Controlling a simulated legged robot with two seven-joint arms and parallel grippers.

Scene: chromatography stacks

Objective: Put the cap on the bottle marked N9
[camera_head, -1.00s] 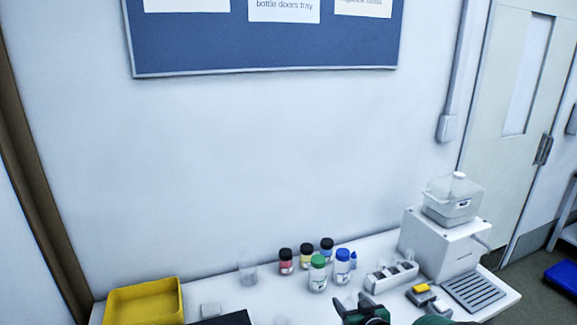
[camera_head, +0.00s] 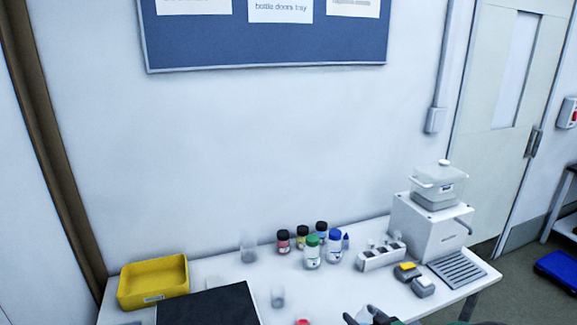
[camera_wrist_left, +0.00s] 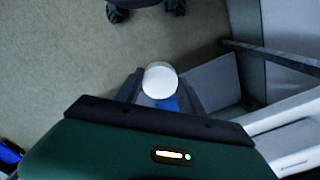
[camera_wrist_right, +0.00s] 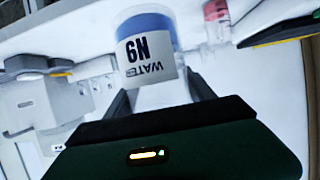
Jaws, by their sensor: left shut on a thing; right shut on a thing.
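A clear bottle (camera_wrist_right: 150,45) with a white label reading N9 WATER and blue inside shows in the right wrist view, the print upside down in the picture. My right gripper (camera_wrist_right: 160,95) is shut on it. In the head view only the tips of my right gripper (camera_head: 365,316) show at the bottom edge, by the bench front. In the left wrist view a round white piece, apparently the cap (camera_wrist_left: 160,79), sits between the fingers of my left gripper (camera_wrist_left: 160,88), which is shut on it over the floor. My left gripper is outside the head view.
Several capped bottles (camera_head: 313,252) stand at the back of the bench. A white rack (camera_head: 380,256) and a white machine (camera_head: 425,228) are to their right. A yellow tray (camera_head: 153,296) and black mat (camera_head: 208,310) are left. A clear cup (camera_head: 278,296) stands near the front.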

